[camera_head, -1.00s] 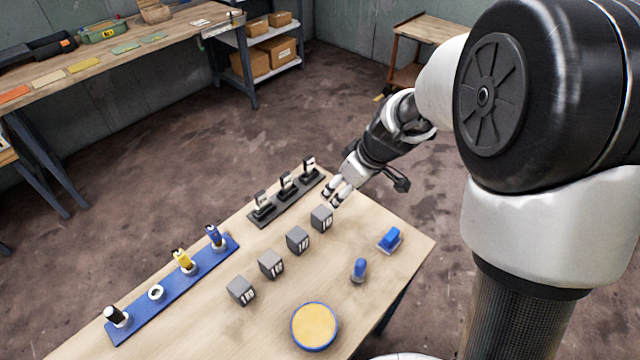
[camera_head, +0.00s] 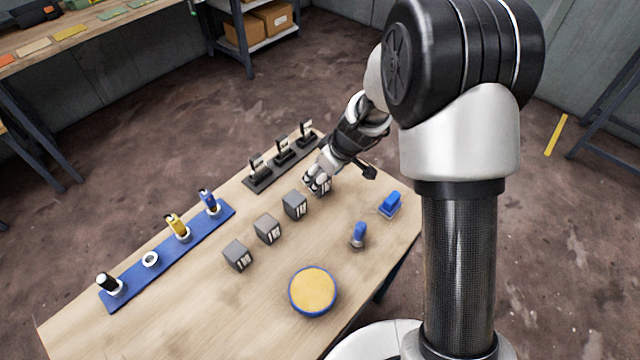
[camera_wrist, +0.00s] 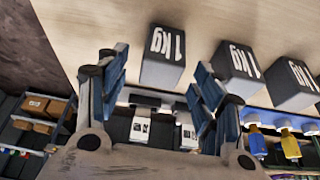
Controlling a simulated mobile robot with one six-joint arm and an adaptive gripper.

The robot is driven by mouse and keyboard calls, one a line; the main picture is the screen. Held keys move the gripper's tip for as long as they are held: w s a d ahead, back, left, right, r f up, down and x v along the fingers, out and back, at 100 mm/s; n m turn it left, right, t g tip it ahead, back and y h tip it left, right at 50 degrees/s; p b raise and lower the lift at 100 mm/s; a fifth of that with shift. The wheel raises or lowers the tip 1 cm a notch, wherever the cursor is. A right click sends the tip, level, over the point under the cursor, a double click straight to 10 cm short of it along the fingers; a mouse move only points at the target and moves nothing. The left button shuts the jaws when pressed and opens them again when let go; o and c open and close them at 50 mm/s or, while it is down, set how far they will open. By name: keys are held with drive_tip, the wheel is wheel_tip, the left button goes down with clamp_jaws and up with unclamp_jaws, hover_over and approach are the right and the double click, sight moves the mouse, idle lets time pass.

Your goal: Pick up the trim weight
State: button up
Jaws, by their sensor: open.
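Several dark grey cubes marked "1 kg" stand in a row on the wooden table; which one is called the trim weight I cannot tell. The far-end cube (camera_head: 327,187) is partly hidden by my gripper (camera_head: 317,183). In the wrist view this cube (camera_wrist: 163,56) appears between and just beyond the two blue-padded fingers of my gripper (camera_wrist: 160,82). The fingers are spread apart, and I see no grip on it. The other cubes, such as the second one (camera_head: 295,205), stand apart toward the near left; two more show right of the fingers in the wrist view.
A black rack (camera_head: 283,158) with upright pieces stands close behind the gripper. A blue strip (camera_head: 131,285) holds black, yellow and blue pieces and a white ring. A round yellow-topped pad (camera_head: 313,290), a blue peg (camera_head: 358,234) and a blue block (camera_head: 390,203) lie nearer the right edge.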

drive_tip(key=x, duration=0.2)
drive_tip(key=shift+w+a+f, duration=0.15)
drive_tip(key=shift+f, duration=0.2)
drive_tip(key=shift+r, duration=0.1)
clamp_jaws()
idle(0.4)
